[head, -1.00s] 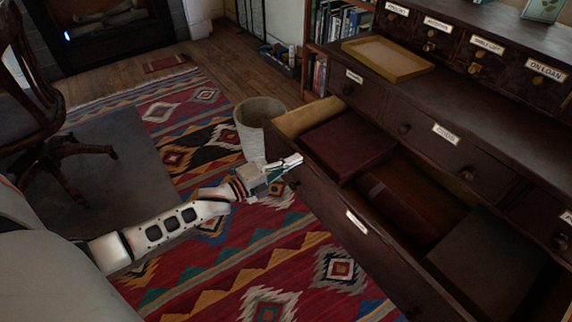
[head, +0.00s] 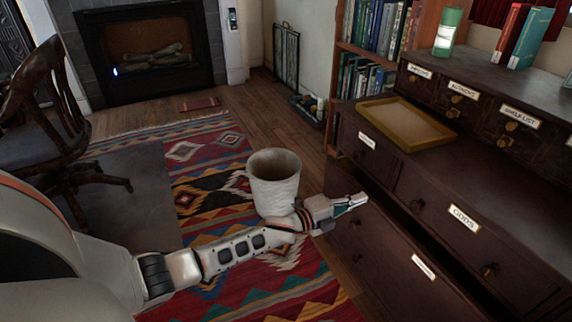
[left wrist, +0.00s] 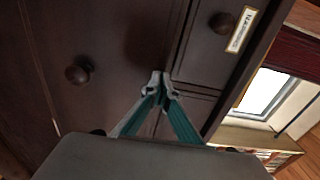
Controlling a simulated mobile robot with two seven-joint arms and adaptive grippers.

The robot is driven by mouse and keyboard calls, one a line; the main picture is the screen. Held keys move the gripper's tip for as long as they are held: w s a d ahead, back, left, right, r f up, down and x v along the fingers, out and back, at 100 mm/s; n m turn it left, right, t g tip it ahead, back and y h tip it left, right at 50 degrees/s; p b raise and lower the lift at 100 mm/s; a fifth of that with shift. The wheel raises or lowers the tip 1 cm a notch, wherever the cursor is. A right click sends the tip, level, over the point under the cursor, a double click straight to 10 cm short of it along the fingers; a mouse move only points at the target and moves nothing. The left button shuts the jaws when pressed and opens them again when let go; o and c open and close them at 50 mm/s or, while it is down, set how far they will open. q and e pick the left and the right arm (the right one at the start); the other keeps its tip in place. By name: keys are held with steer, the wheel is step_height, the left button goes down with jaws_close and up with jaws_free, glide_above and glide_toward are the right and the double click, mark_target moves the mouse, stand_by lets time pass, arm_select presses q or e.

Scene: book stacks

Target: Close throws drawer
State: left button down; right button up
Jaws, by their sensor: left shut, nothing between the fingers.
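The large lower drawer (head: 385,243) of the dark wooden chest has a white label (head: 424,266) too small to read. My left gripper (head: 352,203) is shut and empty, at the upper left end of the drawer front; contact is unclear. In the left wrist view the shut fingertips (left wrist: 160,80) point at dark wood panels, with a round knob (left wrist: 78,74) to their left. My right gripper is out of view.
Drawers above, one labelled with a white card (head: 464,217), are shut. A yellow tray (head: 440,145) lies on the chest ledge. A pale waste bin (head: 274,190) stands just behind my left forearm. A chair (head: 60,120) is at left. Patterned rug (head: 215,185) covers the floor.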

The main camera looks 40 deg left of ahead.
arm_select(q)
steer(key=shift+w+d, duration=0.25)
steer(key=shift+w, duration=0.4)
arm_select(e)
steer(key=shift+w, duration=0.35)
arm_select(q)
steer(key=shift+s+a, duration=0.1)
